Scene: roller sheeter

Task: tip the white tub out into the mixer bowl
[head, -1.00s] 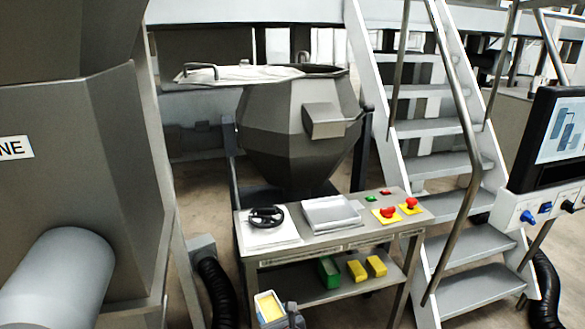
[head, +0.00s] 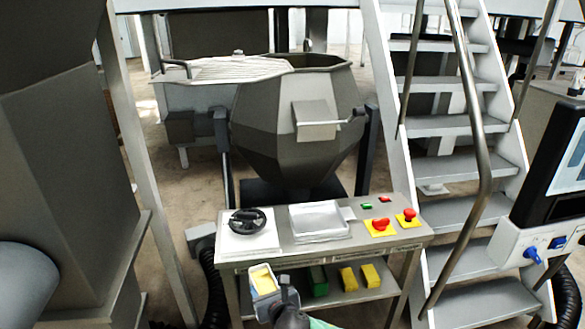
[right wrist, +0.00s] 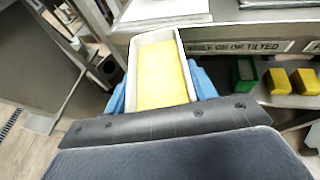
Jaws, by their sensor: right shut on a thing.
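The white tub (head: 256,271) with yellow contents is held upright by my right gripper (head: 267,285), low in front of the metal table. In the right wrist view the tub (right wrist: 187,80) sits between the blue fingers of the right gripper (right wrist: 163,90), which are shut on it. The mixer bowl (head: 270,128) is a large grey faceted vessel standing behind the table. Its top opening shows at the right, and a slatted lid (head: 228,68) reaches out to the left. My left gripper is not in view.
The table (head: 355,235) holds a black handwheel (head: 247,221), a white tray (head: 345,234) and red buttons (head: 381,225). Green and yellow blocks (head: 347,277) lie on its lower shelf. Metal stairs (head: 455,175) and a screen (head: 562,180) stand at the right.

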